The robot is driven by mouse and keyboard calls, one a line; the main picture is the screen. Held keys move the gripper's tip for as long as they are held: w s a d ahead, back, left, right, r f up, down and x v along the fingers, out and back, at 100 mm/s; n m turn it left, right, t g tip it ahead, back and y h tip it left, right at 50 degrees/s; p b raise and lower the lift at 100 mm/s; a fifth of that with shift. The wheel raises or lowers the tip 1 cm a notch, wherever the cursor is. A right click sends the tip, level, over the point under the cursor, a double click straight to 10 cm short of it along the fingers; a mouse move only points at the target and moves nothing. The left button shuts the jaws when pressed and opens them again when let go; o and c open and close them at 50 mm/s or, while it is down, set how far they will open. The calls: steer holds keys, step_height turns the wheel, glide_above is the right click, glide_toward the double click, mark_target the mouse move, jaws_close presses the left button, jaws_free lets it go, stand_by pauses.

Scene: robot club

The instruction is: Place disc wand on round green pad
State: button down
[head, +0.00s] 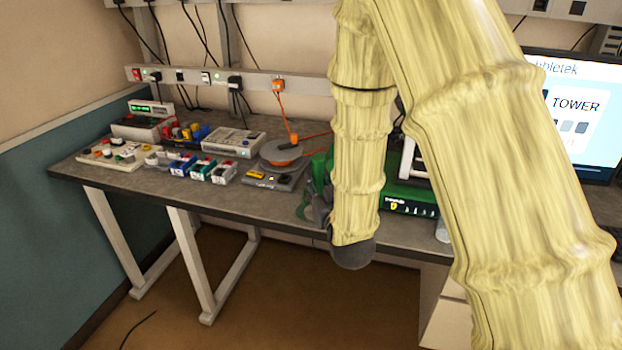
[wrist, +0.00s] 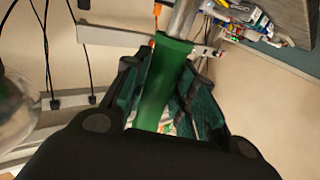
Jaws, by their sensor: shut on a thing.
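My gripper (wrist: 160,95) is shut on the green handle of the disc wand (wrist: 163,80); a silver shaft runs from it toward the top of the wrist view. The wand's disc end cannot be made out. In the head view my gripper (head: 314,207) is beside the bench's front edge, partly hidden by my arm, with a green part of the wand (head: 321,168) showing above it. I cannot pick out the round green pad in either view.
A monitor (head: 590,130) stands at right. Cables hang behind.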

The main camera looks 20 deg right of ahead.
steer(key=w+f+p, duration=0.3)
steer(key=w+f, duration=0.1)
steer(key=w, duration=0.3)
steer(key=shift+w+d, duration=0.35)
steer(key=shift+f, duration=0.25)
steer(key=c, duration=1.2)
jaws_free()
steer(key=shift+o, duration=0.2)
